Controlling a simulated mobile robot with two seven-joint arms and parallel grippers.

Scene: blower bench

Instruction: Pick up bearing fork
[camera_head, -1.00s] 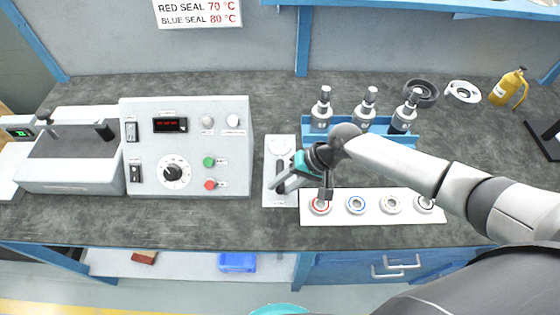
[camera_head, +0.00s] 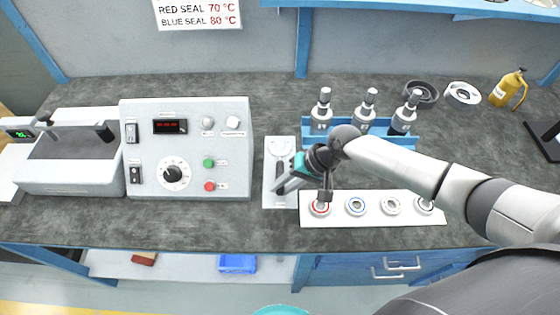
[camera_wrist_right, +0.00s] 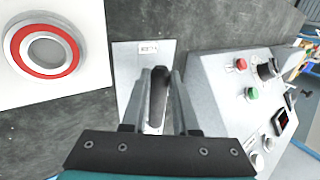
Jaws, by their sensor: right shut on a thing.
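The bearing fork (camera_head: 280,170) lies along a light plate (camera_head: 270,200) on the bench, right of the control box. Its pale forked end points to the back. My right gripper (camera_head: 279,188) is over the plate, at the fork's handle. In the right wrist view the dark handle (camera_wrist_right: 158,95) stands between the two fingers of my right gripper (camera_wrist_right: 158,90), which are shut on it. My left gripper is not in view.
A white strip with ring bearings (camera_head: 357,206) lies just right of the plate; the red-sealed ring (camera_head: 320,207) is nearest. A blue rack (camera_head: 342,140) with three spindles stands behind. The control box (camera_head: 187,150) is close on the left.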

